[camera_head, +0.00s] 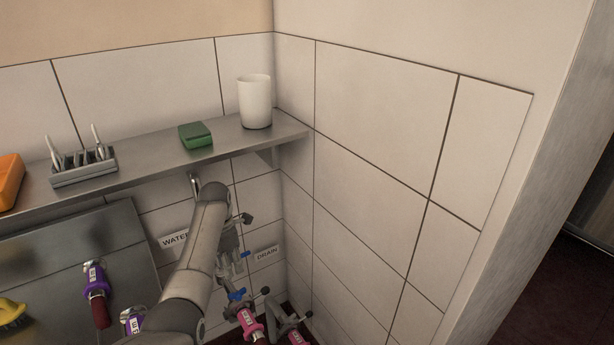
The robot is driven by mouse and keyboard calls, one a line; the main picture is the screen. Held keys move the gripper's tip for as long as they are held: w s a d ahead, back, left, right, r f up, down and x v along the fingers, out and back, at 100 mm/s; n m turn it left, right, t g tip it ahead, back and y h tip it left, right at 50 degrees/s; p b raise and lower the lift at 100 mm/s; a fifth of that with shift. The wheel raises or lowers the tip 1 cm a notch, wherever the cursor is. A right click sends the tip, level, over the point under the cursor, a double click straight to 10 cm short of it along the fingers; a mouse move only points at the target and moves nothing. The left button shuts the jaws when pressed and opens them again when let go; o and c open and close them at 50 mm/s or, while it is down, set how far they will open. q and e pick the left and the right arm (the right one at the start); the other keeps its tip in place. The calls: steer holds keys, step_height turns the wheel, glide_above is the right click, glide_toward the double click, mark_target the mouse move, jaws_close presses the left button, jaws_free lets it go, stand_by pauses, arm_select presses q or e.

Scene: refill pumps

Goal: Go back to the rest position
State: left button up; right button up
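My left arm comes in from the bottom and reaches up toward the shelf, then bends down at the wrist. My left gripper (231,264) hangs in front of the tiled wall, between the WATER sign (174,239) and the DRAIN sign (267,254). It is small and partly hidden by my own arm, so its opening is unclear. Blue-handled valve parts (237,294) lie just below it; I cannot tell whether it touches them. My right gripper is not in view.
A metal shelf (150,176) bears a white cup (255,102), a green sponge (195,135), a grey rack (84,170) and an orange item (9,181). Pink-labelled fittings (251,326) sit low centre. Purple-labelled fittings (95,277) and a yellow brush (11,312) are at left. A tiled wall (375,170) closes the right.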

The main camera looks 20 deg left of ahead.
arm_select(q)
steer(key=s+d+f+m+t+y, duration=0.1)
steer(key=s+d+f+m, duration=0.25)
steer(key=s+m, duration=0.45)
steer(key=s+d+f+m+t+y, duration=0.1)
steer(key=s+d+f+m, duration=0.1)
steer(key=s+f+m, duration=0.45)
steer(key=s+d+r+m+t+h, duration=0.1)
steer(key=s+d+r+m, duration=0.4)
steer(key=s+m, duration=0.4)
steer(key=s+d+r+m+h, duration=0.1)
steer(key=s+d+r+m, duration=0.2)
steer(key=s+d+m, duration=0.6)
step_height(320, 180, down, 25)
steer(key=s+a+n, duration=0.2)
steer(key=s, duration=0.1)
steer(key=s+a+f+g, duration=0.2)
steer(key=s+f, duration=1.5)
steer(key=shift+a, duration=0.4)
steer(key=shift+s, duration=0.1)
